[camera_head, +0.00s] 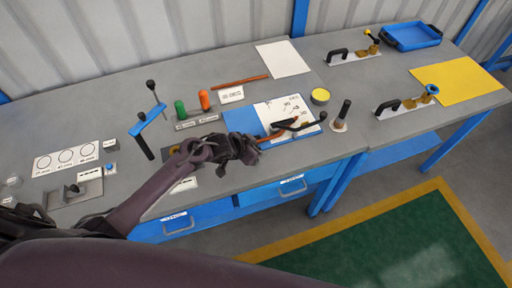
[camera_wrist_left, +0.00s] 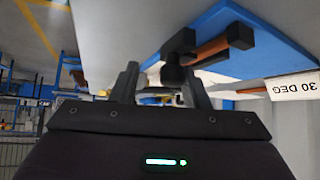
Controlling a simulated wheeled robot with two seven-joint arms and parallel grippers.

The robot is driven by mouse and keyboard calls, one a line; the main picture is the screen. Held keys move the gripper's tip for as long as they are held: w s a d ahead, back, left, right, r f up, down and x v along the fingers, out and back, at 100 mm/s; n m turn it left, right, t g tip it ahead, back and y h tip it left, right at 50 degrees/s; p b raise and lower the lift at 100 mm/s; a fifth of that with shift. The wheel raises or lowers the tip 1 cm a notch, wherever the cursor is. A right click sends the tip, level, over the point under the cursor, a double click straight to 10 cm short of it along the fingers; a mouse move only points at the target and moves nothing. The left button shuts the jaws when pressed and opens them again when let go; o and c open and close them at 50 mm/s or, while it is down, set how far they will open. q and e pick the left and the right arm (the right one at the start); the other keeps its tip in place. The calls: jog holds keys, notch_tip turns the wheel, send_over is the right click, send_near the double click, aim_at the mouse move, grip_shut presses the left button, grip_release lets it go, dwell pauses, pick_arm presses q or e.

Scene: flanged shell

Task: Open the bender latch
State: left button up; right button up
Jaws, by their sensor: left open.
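The bender sits on a blue plate (camera_head: 240,121) with a white printed sheet, near the front edge of the grey bench. It has a black lever (camera_head: 306,127) with a round knob and a copper-coloured tube (camera_head: 272,136). My left gripper (camera_head: 254,152) is at the front left corner of the plate and hides part of the bender. In the left wrist view its open fingers (camera_wrist_left: 164,88) have a black bender block (camera_wrist_left: 178,62) just beyond them, with the tube (camera_wrist_left: 212,49) beside it. I cannot tell which part is the latch, or whether the fingers touch anything.
A "30 DEG" label (camera_wrist_left: 295,86) stands by the plate. Green (camera_head: 180,110) and orange (camera_head: 204,100) handles and a blue-armed lever (camera_head: 152,117) stand to the left.

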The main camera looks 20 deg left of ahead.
pick_arm(q)
jog(key=shift+s+a+r, duration=0.2)
jog(key=shift+s+a, duration=0.1)
jog(key=shift+a, duration=0.1)
jog(key=v, duration=0.7)
jog(key=shift+d+b, duration=0.25)
jog(key=shift+b, duration=0.2)
pick_arm(e)
jog(key=shift+s+f, duration=0.5)
jog(key=shift+s, duration=0.05)
pick_arm(q)
jog(key=shift+c, duration=0.3)
